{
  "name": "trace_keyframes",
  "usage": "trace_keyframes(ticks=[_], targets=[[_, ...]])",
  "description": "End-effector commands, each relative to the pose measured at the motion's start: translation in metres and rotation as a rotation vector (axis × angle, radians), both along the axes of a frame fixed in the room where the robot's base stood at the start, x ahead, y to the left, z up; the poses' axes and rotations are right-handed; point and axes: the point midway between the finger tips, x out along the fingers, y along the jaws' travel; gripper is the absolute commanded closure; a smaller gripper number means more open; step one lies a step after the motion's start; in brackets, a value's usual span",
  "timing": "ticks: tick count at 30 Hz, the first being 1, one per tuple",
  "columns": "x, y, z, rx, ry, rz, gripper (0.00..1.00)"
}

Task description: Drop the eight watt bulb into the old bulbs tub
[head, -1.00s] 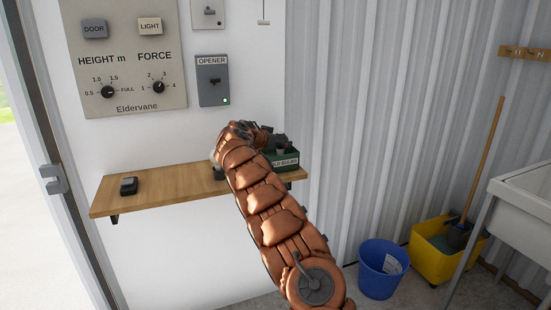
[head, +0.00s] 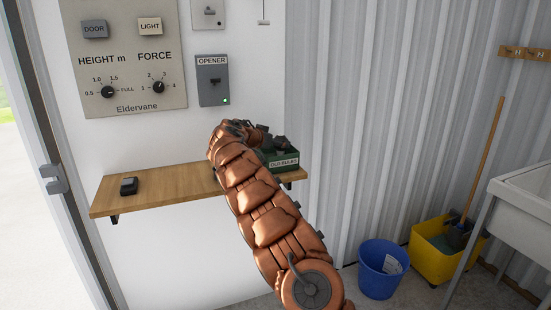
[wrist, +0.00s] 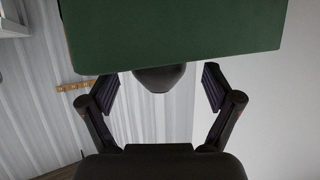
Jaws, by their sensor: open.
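The old bulbs tub (head: 284,164) is a dark green box with a white label on the right end of the wooden shelf. Dark shapes (head: 281,143) show above its rim. In the wrist view the tub's green side (wrist: 175,30) fills the top of the picture. A dark rounded thing (wrist: 158,79) shows at the tub's edge, between my fingertips; I cannot tell if it is the eight watt bulb. My gripper (wrist: 165,85) is open, its fingers on either side of that thing and apart from it. In the head view my arm hides part of the tub.
The wooden shelf (head: 160,186) holds a small dark object (head: 129,186) at its left. Control panels (head: 130,50) are on the wall above. A blue bucket (head: 382,270), a yellow mop bucket (head: 440,255) and a sink (head: 525,190) stand at the right.

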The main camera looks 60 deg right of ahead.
Motion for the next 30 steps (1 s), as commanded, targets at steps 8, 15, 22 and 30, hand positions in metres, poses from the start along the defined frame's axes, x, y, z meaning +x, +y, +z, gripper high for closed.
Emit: trace_keyframes(ticks=[8, 15, 22, 30], targets=[[0.000, 0.022, 0.010, -0.002, 0.001, 0.000, 0.11], [0.000, 0.043, 0.019, -0.002, 0.001, -0.001, 0.11], [-0.001, 0.064, 0.028, -0.001, 0.002, -0.004, 0.11], [0.000, 0.084, 0.035, -0.001, 0.000, -0.002, 0.11]])
